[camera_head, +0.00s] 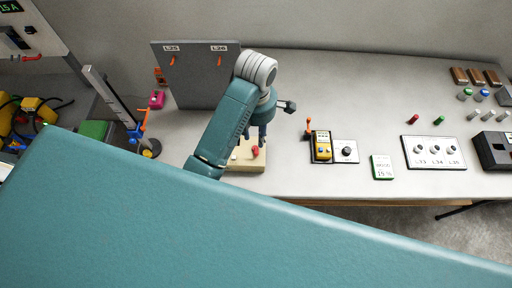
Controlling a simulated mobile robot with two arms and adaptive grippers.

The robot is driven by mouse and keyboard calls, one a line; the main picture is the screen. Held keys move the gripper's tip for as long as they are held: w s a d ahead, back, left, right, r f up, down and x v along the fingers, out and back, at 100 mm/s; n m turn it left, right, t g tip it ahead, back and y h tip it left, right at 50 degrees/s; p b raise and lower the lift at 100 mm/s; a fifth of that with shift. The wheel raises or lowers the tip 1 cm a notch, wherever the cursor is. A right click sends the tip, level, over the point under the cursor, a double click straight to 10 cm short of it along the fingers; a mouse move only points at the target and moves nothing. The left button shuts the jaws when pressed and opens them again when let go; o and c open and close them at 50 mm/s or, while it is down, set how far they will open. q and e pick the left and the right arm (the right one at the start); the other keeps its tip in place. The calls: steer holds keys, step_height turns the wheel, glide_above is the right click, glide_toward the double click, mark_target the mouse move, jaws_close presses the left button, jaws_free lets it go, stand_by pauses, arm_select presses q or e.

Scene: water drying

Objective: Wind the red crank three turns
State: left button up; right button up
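The red crank shows as a small red knob (255,152) on a low beige box (234,163) near the front edge of the table, left of centre. My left gripper (259,137) points down just above the red knob. Its wrist and arm cover the left part of the box. Its fingers are small and dark, and I cannot tell how far apart they are or whether they touch the knob. My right gripper is not in view.
My teal arm hides the lower picture. A grey panel (190,85) stands behind left. Right of the box are a yellow device (322,148), a dial plate (345,151), a green-white card (382,167) and a white knob panel (434,153). Bare table (340,90) lies behind.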

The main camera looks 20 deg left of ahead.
mark_target(256, 152)
arm_select(q)
step_height(256, 152, down, 4)
steer(key=shift+r+b, duration=0.2)
steer(key=shift+b, duration=0.5)
step_height(256, 152, down, 6)
steer(key=shift+f+p, duration=0.15)
steer(key=shift+p, duration=0.75)
steer(key=shift+f, duration=0.5)
jaws_close()
